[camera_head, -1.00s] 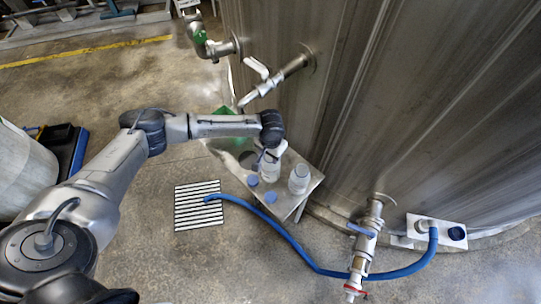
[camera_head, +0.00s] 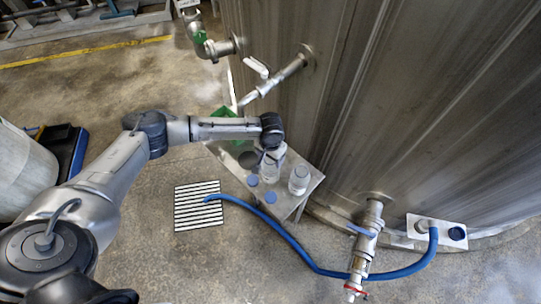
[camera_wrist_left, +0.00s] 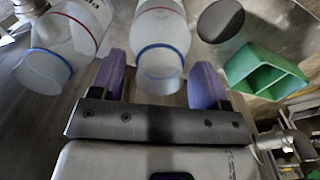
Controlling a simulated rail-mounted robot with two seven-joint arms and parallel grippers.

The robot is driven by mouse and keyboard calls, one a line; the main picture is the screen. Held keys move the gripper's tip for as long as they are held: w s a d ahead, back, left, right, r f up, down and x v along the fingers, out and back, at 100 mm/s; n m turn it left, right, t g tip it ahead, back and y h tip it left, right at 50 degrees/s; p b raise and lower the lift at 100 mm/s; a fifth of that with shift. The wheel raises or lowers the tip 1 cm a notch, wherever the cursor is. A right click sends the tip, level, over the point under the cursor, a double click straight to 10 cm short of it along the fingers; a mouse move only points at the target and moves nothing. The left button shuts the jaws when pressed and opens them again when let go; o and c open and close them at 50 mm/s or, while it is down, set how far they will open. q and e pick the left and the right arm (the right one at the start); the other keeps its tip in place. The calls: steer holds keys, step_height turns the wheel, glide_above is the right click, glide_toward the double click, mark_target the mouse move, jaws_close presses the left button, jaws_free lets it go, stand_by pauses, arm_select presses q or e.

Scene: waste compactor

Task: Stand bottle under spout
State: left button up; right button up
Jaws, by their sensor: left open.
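A clear bottle (camera_head: 270,168) stands on a small metal shelf (camera_head: 312,184) beside the tank. A second clear bottle (camera_head: 299,180) stands to its right. In the left wrist view, the first bottle (camera_wrist_left: 160,45) has a blue ring and sits between the spread fingers of my open left gripper (camera_wrist_left: 158,78), with gaps on both sides. The second bottle (camera_wrist_left: 68,42) is at the left there. The spout (camera_head: 250,98) is the lower end of the sloping valve pipe, above the shelf's far part. My right gripper is out of view.
A green divided holder (camera_wrist_left: 265,70) and a dark disc (camera_wrist_left: 220,20) are on the shelf. A blue hose (camera_head: 300,252) crosses the floor past a striped grate (camera_head: 199,210). The tank wall (camera_head: 400,100) bounds the right.

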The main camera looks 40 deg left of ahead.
arm_select(q)
step_height(320, 180, up, 12)
steer(key=p, duration=0.1)
steer(key=shift+p, duration=0.35)
steer(key=s+d+f+m+t+h, duration=0.1)
steer(key=s+d+f+m, duration=0.2)
steer(key=s+d, duration=0.4)
steer(key=s+d+f+m+t+h, duration=0.1)
steer(key=s+d+f+m+h, duration=0.1)
steer(key=s+d+f, duration=0.5)
steer(key=s+d+r+t, duration=0.1)
steer(key=s+d+r, duration=0.1)
steer(key=s, duration=0.3)
steer(key=shift+s+r, duration=0.25)
steer(key=shift+r, duration=0.2)
steer(key=shift+o, duration=0.5)
steer(key=s+a+n+y, duration=0.1)
steer(key=s+a+y, duration=0.1)
steer(key=s+a, duration=0.4)
steer(key=s, duration=0.3)
steer(key=shift+a+r+n+t+y, duration=0.25)
steer(key=shift+a+n+t+y, duration=0.05)
steer(key=shift+a+n+y, duration=0.1)
